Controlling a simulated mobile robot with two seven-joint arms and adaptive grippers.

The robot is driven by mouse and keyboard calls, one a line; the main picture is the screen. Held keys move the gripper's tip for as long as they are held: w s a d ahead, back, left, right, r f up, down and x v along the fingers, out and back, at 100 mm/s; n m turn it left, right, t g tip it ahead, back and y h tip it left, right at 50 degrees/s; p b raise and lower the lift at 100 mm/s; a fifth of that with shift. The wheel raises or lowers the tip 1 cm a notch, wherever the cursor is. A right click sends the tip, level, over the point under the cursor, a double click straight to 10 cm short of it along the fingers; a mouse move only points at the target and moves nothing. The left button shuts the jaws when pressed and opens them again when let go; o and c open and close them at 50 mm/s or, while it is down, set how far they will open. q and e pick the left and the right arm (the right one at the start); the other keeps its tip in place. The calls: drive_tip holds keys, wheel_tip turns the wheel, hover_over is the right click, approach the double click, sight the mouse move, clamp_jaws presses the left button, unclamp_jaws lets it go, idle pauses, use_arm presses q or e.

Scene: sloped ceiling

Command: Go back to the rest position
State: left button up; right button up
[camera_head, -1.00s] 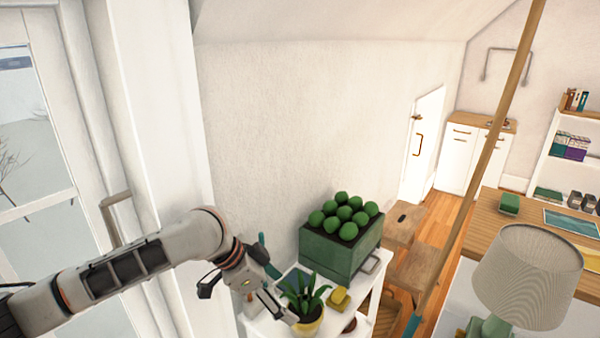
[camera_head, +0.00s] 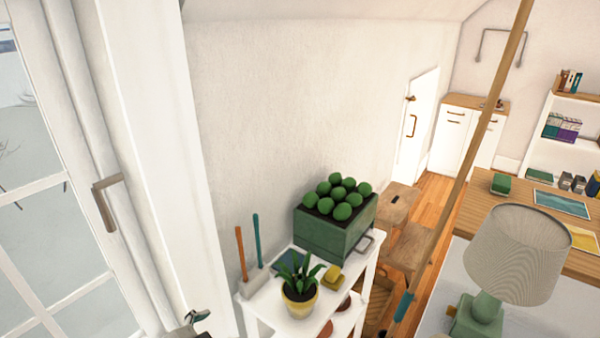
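Only a small dark piece of my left gripper (camera_head: 198,318) shows at the bottom edge in the head view, left of the white shelf (camera_head: 268,311). Its fingers are mostly cut off, so I cannot tell whether it is open or shut. My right gripper is out of view. The potted plant (camera_head: 299,291) in a yellow pot stands upright on the shelf top, apart from the gripper.
A green planter box (camera_head: 330,238) with round green plants, a yellow block (camera_head: 333,274) and two upright handles stand on the shelf. A wooden pole (camera_head: 470,150) crosses the right side. A lamp (camera_head: 519,255) stands front right. A window (camera_head: 45,230) is left.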

use_arm(q)
drive_tip(key=s+a+f+n+g+y, duration=0.1)
drive_tip(key=s+a+y, duration=0.2)
drive_tip(key=s+a, duration=0.45)
drive_tip(key=s+a+f+n+g+y, duration=0.15)
drive_tip(key=s+a+y, duration=0.3)
drive_tip(key=a, duration=0.65)
drive_tip(key=w+d+f+n+t+h, duration=0.1)
drive_tip(key=d+f+n+t+h, duration=0.2)
drive_tip(key=d+f+h, duration=0.5)
drive_tip(key=d+f+t, duration=0.1)
drive_tip(key=d+f, duration=0.4)
drive_tip(key=d, duration=0.2)
drive_tip(key=shift+d+t, duration=0.35)
drive_tip(key=shift+d, duration=0.05)
